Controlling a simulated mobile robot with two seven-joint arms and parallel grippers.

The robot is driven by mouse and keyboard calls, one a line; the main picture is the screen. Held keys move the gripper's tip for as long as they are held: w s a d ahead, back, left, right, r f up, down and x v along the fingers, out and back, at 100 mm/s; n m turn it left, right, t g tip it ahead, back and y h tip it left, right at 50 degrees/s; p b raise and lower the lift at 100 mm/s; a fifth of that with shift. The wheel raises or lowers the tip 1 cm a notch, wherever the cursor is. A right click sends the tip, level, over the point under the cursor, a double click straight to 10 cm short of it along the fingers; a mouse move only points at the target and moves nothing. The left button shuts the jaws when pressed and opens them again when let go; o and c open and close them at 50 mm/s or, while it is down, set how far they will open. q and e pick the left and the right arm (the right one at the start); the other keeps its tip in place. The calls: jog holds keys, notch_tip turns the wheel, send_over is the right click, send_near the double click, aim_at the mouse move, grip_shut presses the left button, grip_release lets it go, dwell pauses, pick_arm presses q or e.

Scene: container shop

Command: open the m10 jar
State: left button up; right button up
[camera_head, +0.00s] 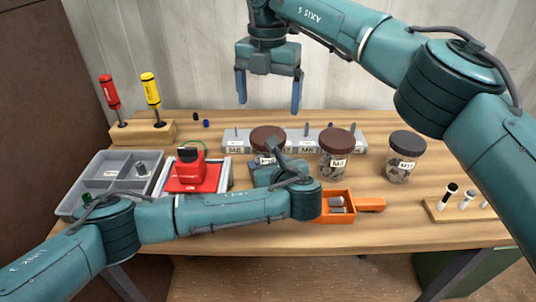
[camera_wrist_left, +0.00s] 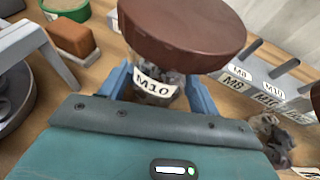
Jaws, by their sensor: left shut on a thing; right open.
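The M10 jar (camera_wrist_left: 155,88) is clear, with a label and dark pieces inside. Its wide brown lid (camera_wrist_left: 185,35) sits on top; the lid also shows in the head view (camera_head: 267,136). My left gripper (camera_wrist_left: 160,92) is shut on the jar body below the lid, with a blue finger on each side. In the head view my left arm and gripper (camera_head: 268,163) hide most of the jar. My right gripper (camera_head: 268,97) is open and empty, fingers pointing down, above and behind the lid.
A second brown-lidded jar (camera_head: 337,141) and a black-lidded jar (camera_head: 406,143) stand to the right. A labelled grey rack (camera_head: 236,140) is behind. An orange scoop (camera_head: 368,204) lies in front. A grey divided tray (camera_head: 92,181), red device (camera_head: 187,177) and screwdriver block (camera_head: 140,132) are left.

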aim_at(268, 135)
pick_arm(q)
jog(key=shift+c, duration=1.4)
pick_arm(e)
jog(key=shift+m, duration=0.7)
pick_arm(q)
grip_shut()
pick_arm(e)
jog(key=m, duration=0.4)
jog(key=shift+m, duration=0.3)
jog(key=m, duration=0.2)
jog(key=shift+f+m, duration=0.1)
jog(key=shift+m, duration=0.2)
jog(key=shift+f, duration=3.95)
jog(key=shift+c, duration=0.3)
